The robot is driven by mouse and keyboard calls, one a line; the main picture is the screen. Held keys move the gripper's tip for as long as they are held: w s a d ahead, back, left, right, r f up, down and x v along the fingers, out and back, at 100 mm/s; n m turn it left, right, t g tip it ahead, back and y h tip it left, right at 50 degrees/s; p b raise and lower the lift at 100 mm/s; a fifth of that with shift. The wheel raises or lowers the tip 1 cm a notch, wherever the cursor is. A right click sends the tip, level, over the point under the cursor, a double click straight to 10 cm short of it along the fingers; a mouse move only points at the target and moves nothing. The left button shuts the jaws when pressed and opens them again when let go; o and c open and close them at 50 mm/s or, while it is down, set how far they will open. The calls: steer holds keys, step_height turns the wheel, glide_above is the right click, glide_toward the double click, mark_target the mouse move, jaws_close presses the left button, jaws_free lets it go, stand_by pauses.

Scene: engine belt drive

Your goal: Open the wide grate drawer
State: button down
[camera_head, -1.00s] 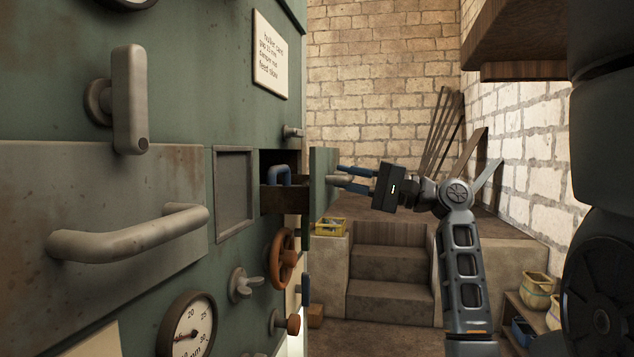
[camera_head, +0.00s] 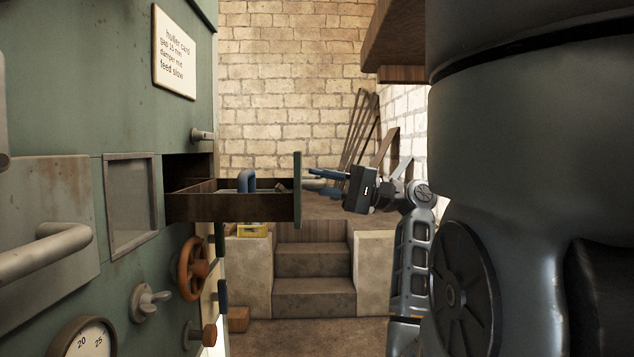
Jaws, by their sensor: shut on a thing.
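The drawer (camera_head: 232,207) sticks well out of the green machine front, a dark wooden box with a green front plate (camera_head: 298,188) seen edge-on. A blue loop-shaped thing (camera_head: 246,180) stands in it, with a smaller greyish thing beside it. My gripper (camera_head: 322,179) is on the right side of the front plate, its blue fingers shut on the drawer's pale handle (camera_head: 313,184), which is partly hidden by the fingers. I cannot read any label on the drawer.
On the machine are a large bar handle (camera_head: 45,252), a framed panel (camera_head: 131,205), an orange handwheel (camera_head: 192,268), a small knob (camera_head: 202,135) and a dial gauge (camera_head: 88,338). Stone steps (camera_head: 314,278) lie beyond. A yellow crate (camera_head: 252,230) sits on a ledge below the drawer.

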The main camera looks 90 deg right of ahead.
steer(key=shift+f, duration=0.1)
steer(key=c, duration=1.1)
jaws_free()
steer(key=b+v, duration=0.2)
steer(key=v, duration=0.5)
steer(key=shift+s, duration=0.4)
steer(key=shift+d, duration=0.1)
